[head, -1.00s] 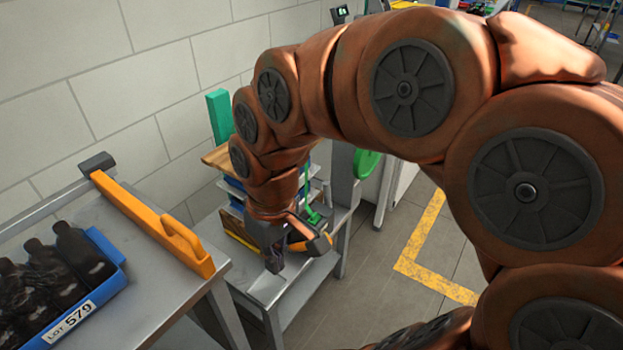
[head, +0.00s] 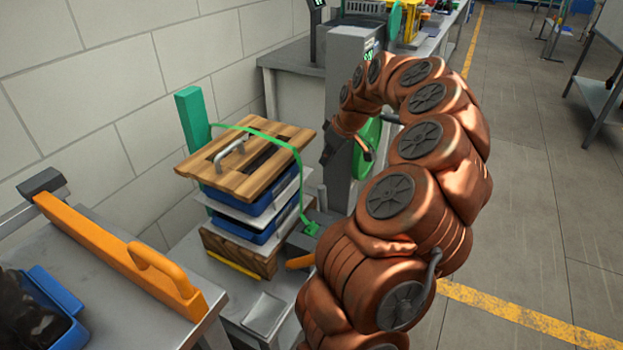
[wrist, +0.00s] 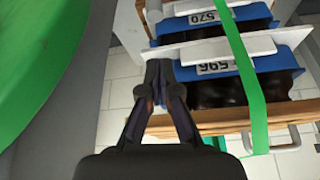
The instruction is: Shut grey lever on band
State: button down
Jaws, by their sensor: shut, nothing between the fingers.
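A green band (head: 297,158) runs over a stack of blue crates (head: 255,228) topped by a slatted wooden lid (head: 215,178). It also crosses the wrist view (wrist: 243,70). A green buckle (head: 311,228) sits low on the band's right side. A dark grey part (head: 300,242) is beside it; I cannot tell whether this is the lever. The lever's position is unclear. My gripper (head: 327,158) is raised right of the lid, apart from the buckle. In the wrist view its fingers (wrist: 158,72) are together and empty, overlapping the view of the crates' edge.
A grey post (head: 345,95) with a green disc (head: 367,160) stands close behind my gripper. An orange bar (head: 110,250) lies along the left table, near a blue bin (head: 50,300). A green upright (head: 193,118) stands behind the stack.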

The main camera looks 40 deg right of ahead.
jog(key=p+x, duration=0.1)
jog(key=x, duration=0.9)
jog(key=shift+d, duration=0.2)
jog(key=shift+s+f, duration=0.15)
jog(key=shift+s, duration=0.05)
